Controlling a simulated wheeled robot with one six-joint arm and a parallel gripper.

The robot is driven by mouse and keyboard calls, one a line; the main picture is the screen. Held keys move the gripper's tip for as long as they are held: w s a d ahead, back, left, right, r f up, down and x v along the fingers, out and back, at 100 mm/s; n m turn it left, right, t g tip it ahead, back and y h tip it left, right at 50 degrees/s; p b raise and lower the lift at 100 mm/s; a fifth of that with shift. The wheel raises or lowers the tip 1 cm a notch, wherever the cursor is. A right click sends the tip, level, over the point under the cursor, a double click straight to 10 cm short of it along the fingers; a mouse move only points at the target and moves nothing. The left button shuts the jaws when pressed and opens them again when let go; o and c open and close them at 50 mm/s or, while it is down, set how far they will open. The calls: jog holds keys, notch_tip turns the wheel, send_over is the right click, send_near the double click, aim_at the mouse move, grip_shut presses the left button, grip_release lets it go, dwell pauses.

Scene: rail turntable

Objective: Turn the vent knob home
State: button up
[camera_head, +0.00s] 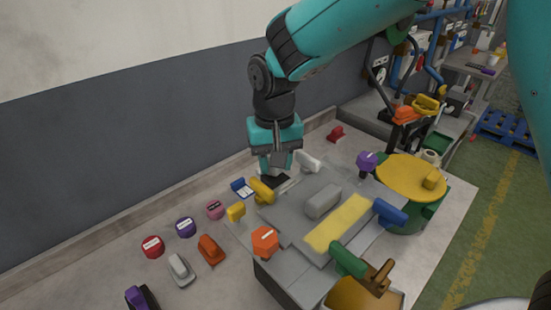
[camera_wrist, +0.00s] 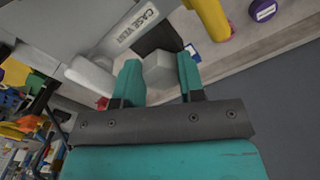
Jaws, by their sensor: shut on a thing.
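The vent knob (camera_wrist: 158,70) is a light grey, faceted block between my two teal fingers in the wrist view. It sits by a black base (camera_wrist: 158,38), beside a white label reading CASE VENT (camera_wrist: 138,25) on the grey case. My gripper (camera_wrist: 159,76) is shut on the knob. In the head view my gripper (camera_head: 276,163) points down at the far edge of the grey case (camera_head: 290,212), where the fingers largely hide the knob. I cannot read the knob's turn angle or any home mark.
A white handle (camera_head: 307,162) and a yellow handle (camera_head: 262,190) stand close on either side of my gripper. A grey handle (camera_head: 323,202) is on the case top. Several coloured knobs and discs, including a red disc (camera_head: 152,246), lie to the left. A wall runs behind.

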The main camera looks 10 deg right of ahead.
jog(key=shift+w+r, duration=0.1)
dwell(0.4)
jog(key=o, duration=0.9)
jog(key=shift+o, duration=0.2)
notch_tip(320, 180, up, 17)
jog(key=b, duration=0.2)
jog(key=shift+r, duration=0.2)
jog(key=s+d+f+n+y, duration=0.1)
jog(key=s+d+f+n, duration=0.1)
jog(key=s, duration=0.5)
jog(key=s+d+f+n+y, duration=0.1)
jog(key=s+d+f+n, duration=0.1)
jog(key=s, duration=0.5)
jog(key=s+d+f+n+y, duration=0.2)
jog(key=s+d+f, duration=0.2)
jog(key=s+f, duration=0.2)
jog(key=shift+s, duration=1.05)
